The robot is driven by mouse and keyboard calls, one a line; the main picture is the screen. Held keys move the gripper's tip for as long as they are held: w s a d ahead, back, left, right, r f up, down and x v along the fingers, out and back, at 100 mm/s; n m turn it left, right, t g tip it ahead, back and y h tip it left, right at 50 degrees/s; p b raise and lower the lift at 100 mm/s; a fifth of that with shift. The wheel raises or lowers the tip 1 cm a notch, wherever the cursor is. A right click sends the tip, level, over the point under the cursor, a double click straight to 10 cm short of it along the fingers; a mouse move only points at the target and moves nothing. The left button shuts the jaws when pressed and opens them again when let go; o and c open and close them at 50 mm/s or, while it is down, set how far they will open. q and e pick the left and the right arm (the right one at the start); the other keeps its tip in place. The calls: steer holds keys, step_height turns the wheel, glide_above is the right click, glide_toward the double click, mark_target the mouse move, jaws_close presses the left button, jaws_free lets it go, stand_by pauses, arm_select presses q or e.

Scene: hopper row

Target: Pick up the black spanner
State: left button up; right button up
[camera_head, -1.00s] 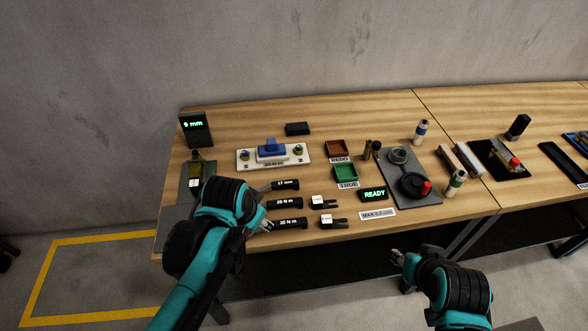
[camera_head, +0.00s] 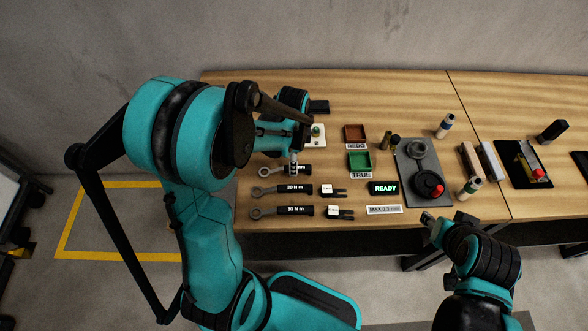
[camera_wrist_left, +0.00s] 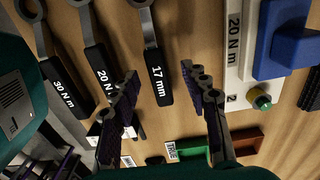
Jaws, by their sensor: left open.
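Several tools with black handles and grey ring ends lie on the wooden table. The one marked 17 mm (camera_head: 290,170) is the farthest back, partly covered by my left gripper (camera_head: 293,158). In the left wrist view, the 17 mm spanner (camera_wrist_left: 157,75) shows between the two open fingers of my left gripper (camera_wrist_left: 160,72), which is empty; whether they touch it I cannot tell. The 20 N m tool (camera_head: 290,189) and 30 N m tool (camera_head: 285,211) lie nearer the front edge. My right gripper (camera_head: 428,218) is off the table's front edge; its fingers are too small to read.
A white board (camera_wrist_left: 236,70) with a blue block (camera_wrist_left: 296,52) stands beside the 17 mm spanner. Red (camera_head: 355,133) and green (camera_head: 359,161) trays, a READY display (camera_head: 384,188) and a grey plate (camera_head: 421,155) lie to the right. Two small forked pieces (camera_head: 334,191) sit by the handles.

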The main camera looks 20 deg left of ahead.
arm_select(q)
step_height(320, 180, down, 3)
steer(key=shift+s+d+r+b, duration=0.1)
steer(key=shift+d+b, duration=0.05)
steer(key=shift+b, duration=0.3)
steer(key=shift+f, duration=0.35)
steer(key=shift+r, duration=0.1)
steer(key=shift+c, duration=0.7)
jaws_close()
steer(key=shift+r, duration=0.55)
steer(key=r+p, duration=0.1)
steer(key=r, duration=0.1)
steer(key=d+r+p, duration=0.1)
steer(key=shift+r, duration=0.4)
steer(key=w+d+r+p, duration=0.1)
steer(key=d+r+p, duration=0.1)
steer(key=d+r, duration=0.4)
steer(key=d, duration=0.4)
steer(key=shift+w+d+p, duration=0.3)
steer(key=shift+w+p, duration=0.05)
steer(key=shift+p, duration=0.05)
